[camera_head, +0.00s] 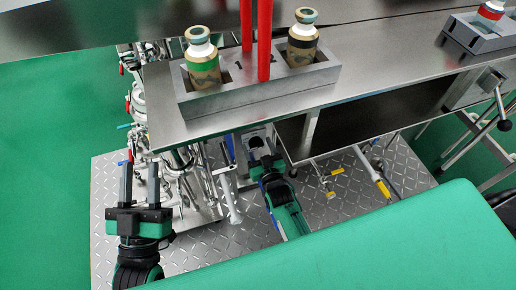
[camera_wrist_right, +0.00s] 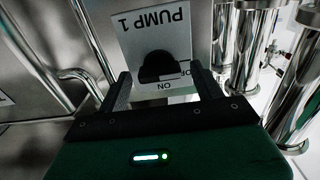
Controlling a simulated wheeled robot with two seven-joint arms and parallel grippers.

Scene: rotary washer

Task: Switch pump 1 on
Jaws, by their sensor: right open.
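In the right wrist view, a white plate marked "PUMP 1" (camera_wrist_right: 120,38) appears upside down. It carries a black rotary knob (camera_wrist_right: 158,66), with "ON" printed below it and "OFF" at its lower right, partly covered by a finger. My right gripper (camera_wrist_right: 162,84) is open, one finger to either side of the knob; I cannot tell whether they touch it. Which way the knob points is unclear. In the head view, my right gripper (camera_head: 258,146) is low beneath the front edge of the steel table. My left gripper (camera_head: 139,185) is open and empty at the left.
The steel table (camera_head: 380,72) holds a grey rack (camera_head: 262,92) with two bottles (camera_head: 203,62) (camera_head: 303,40) and red uprights (camera_head: 265,40). Steel pipes (camera_head: 185,160) stand near my left gripper. In the wrist view, shiny tubes (camera_wrist_right: 250,45) stand right of the plate.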

